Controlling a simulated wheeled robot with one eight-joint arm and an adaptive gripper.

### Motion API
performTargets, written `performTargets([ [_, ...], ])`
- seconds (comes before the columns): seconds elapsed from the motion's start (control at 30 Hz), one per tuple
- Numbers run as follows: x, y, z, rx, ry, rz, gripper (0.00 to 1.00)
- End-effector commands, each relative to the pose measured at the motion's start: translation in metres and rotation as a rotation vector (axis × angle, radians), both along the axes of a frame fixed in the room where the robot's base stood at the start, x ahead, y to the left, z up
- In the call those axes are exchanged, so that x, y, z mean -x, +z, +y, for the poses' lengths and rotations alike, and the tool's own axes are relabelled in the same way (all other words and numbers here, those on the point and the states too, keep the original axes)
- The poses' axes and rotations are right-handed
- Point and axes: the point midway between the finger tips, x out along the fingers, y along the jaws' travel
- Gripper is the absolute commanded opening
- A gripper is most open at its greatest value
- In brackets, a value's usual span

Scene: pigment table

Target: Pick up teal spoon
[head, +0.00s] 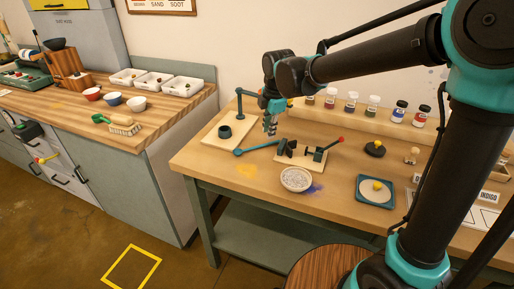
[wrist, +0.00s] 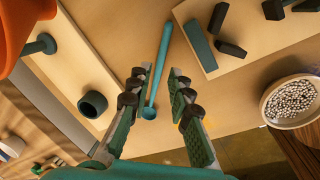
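The teal spoon (head: 254,148) lies on the wooden table between two pale boards, its round bowl at the left and its handle pointing right. In the wrist view the spoon (wrist: 158,75) runs lengthwise through the gap between my fingers, with its bowl end nearer the palm. My gripper (head: 270,132) points down above the table near the spoon's handle. In the wrist view my gripper (wrist: 160,76) is open, with a clear gap between the two finger pads. It does not appear to touch the spoon; the exact height above it is hard to tell.
A pale board with a dark teal ring (wrist: 93,103) and post stands left of the spoon. A board with dark clamp blocks (head: 290,149) stands right. A bowl of pale beads (head: 296,179) sits in front. Small jars (head: 351,103) line the back.

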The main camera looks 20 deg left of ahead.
Motion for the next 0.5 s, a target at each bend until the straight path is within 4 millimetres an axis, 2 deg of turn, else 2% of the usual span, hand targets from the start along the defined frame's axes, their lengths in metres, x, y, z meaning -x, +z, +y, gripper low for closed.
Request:
performTargets([
  [0.17, -0.002, -0.011, 0.0, 0.0, -0.001, 0.0, 0.2],
  [0.4, -0.008, -0.044, 0.002, 0.0, -0.001, 0.0, 0.2],
  [0.5, -0.009, -0.052, 0.003, 0.0, -0.001, 0.0, 0.2],
])
